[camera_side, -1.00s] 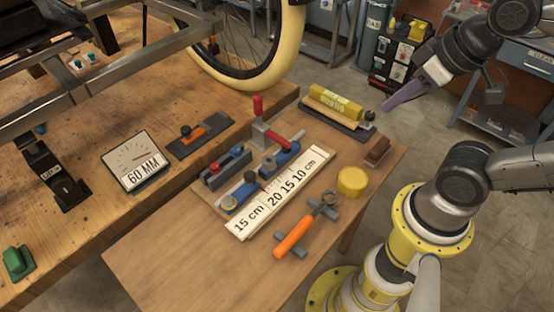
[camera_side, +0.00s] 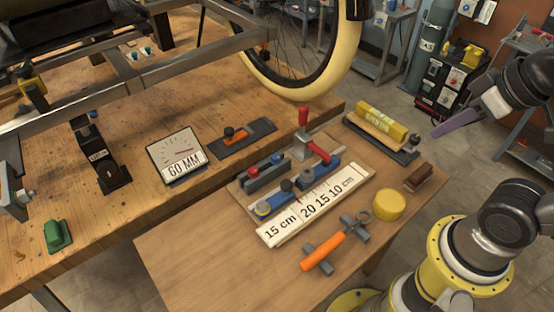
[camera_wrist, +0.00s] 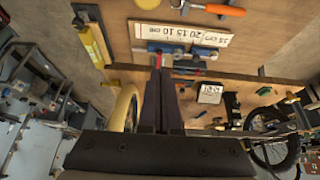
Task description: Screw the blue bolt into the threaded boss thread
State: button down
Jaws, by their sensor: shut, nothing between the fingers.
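My gripper (camera_side: 438,131) hangs in the air at the right of the side view, beyond the small table's far right corner. Its dark purple fingers are closed together and empty. In the wrist view the closed fingers (camera_wrist: 160,68) point towards the small table. I cannot make out the blue bolt for certain. A tiny blue spot (camera_side: 93,114) shows by a black bracket below the trike frame (camera_side: 140,77). Larger blue blocks (camera_side: 274,203) sit in the holder on the small table. The threaded boss cannot be told apart on the frame.
The small table (camera_side: 205,264) carries a ruler card (camera_side: 315,205), an orange-handled tool (camera_side: 322,252), a yellow round pad (camera_side: 390,205) and a red-handled clamp (camera_side: 304,118). A yellow block (camera_side: 380,120) lies near its far edge. The wooden bench (camera_side: 110,215) holds a 60 MM gauge (camera_side: 177,156).

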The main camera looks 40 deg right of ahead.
dwell(0.4)
jog(key=c, duration=0.6)
grip_release()
jog(key=shift+o, duration=0.2)
